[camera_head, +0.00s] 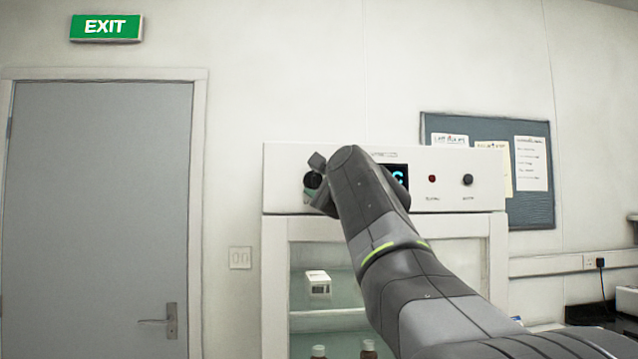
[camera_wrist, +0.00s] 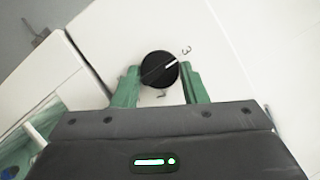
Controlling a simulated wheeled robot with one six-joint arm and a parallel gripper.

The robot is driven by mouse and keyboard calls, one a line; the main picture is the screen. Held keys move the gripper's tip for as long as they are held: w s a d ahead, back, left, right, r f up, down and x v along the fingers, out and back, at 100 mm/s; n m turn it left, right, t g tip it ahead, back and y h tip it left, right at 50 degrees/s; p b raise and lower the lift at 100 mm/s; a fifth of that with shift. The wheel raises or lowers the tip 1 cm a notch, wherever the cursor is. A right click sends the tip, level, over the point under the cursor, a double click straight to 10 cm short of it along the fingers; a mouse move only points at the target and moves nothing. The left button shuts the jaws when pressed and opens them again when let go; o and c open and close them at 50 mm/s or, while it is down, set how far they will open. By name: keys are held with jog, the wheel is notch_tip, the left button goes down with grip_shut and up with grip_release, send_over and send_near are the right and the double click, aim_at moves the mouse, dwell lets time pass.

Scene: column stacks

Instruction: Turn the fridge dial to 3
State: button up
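The fridge dial (camera_wrist: 159,70) is a round black knob on the white panel in the wrist view. Its white pointer line slants up and right, close to the printed 3 (camera_wrist: 186,50); another mark, perhaps a 1, is printed just below the dial. My gripper's (camera_wrist: 161,78) two green fingers stand one on each side of the dial, close against its edges, and appear shut on it. In the head view the dial (camera_head: 313,180) shows at the left of the fridge's top panel, partly hidden by my gripper (camera_head: 314,190).
The white fridge (camera_head: 275,290) has a glass front with bottles and a small white box (camera_head: 318,283) inside. My arm partly covers its lit display (camera_head: 400,176). A red button (camera_head: 432,179) and a black knob (camera_head: 467,180) sit farther right. A grey door (camera_head: 100,220) is at left.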

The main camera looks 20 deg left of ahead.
jog(key=o, duration=0.4)
jog(key=b+v, duration=0.3)
jog(key=v, duration=1)
jog(key=shift+s+d, duration=0.2)
jog(key=shift+d, duration=0.15)
jog(key=shift+w+a, duration=0.1)
jog(key=p+x, duration=0.3)
jog(key=x, duration=1)
jog(key=shift+w+a, duration=0.15)
jog(key=shift+a, duration=0.1)
